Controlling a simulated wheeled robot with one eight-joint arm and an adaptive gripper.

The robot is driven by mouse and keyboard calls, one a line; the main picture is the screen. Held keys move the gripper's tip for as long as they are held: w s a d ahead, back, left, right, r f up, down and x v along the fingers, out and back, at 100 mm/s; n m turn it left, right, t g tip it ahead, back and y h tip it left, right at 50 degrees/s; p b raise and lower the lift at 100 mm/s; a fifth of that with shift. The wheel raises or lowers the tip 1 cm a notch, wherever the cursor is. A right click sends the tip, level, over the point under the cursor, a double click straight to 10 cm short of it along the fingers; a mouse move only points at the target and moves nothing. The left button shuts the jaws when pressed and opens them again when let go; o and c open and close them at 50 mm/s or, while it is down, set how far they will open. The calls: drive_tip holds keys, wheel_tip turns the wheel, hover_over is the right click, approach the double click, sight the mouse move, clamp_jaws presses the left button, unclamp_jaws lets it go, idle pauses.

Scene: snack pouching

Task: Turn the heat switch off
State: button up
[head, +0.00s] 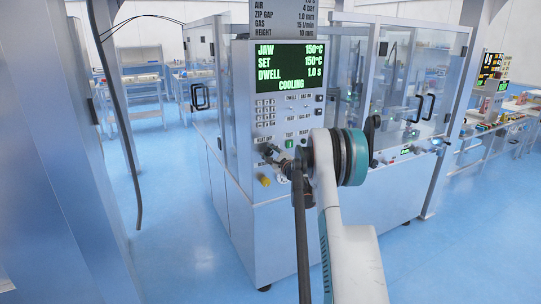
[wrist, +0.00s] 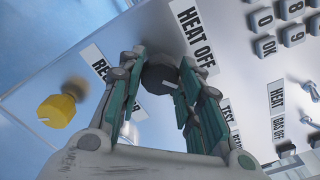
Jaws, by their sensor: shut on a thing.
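The heat switch is a dark round knob (wrist: 160,74) with a light pointer mark, beside a "HEAT OFF" label (wrist: 194,38) in the wrist view. My gripper (wrist: 163,80) has its two green-padded fingers closed on either side of the knob. In the head view my gripper (head: 273,153) is at the lower left of the machine's control panel (head: 246,95), and my arm hides part of the panel. The panel's display (head: 290,67) reads jaw 150°C, set 150°C, dwell 1.0 s and "COOLING".
A yellow knob (wrist: 57,110) sits left of the switch and shows below it in the head view (head: 264,180). A keypad (wrist: 276,27) and small toggles are to the right. Glass guard doors (head: 408,75) with black handles flank the panel. Blue floor is open at left.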

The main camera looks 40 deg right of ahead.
drive_tip(key=n, duration=0.5)
drive_tip(key=shift+n, duration=2.4)
drive_tip(key=o, duration=1.1)
drive_tip(key=shift+c, duration=0.2)
drive_tip(key=v, duration=1.2)
drive_tip(key=shift+a+r, duration=0.1)
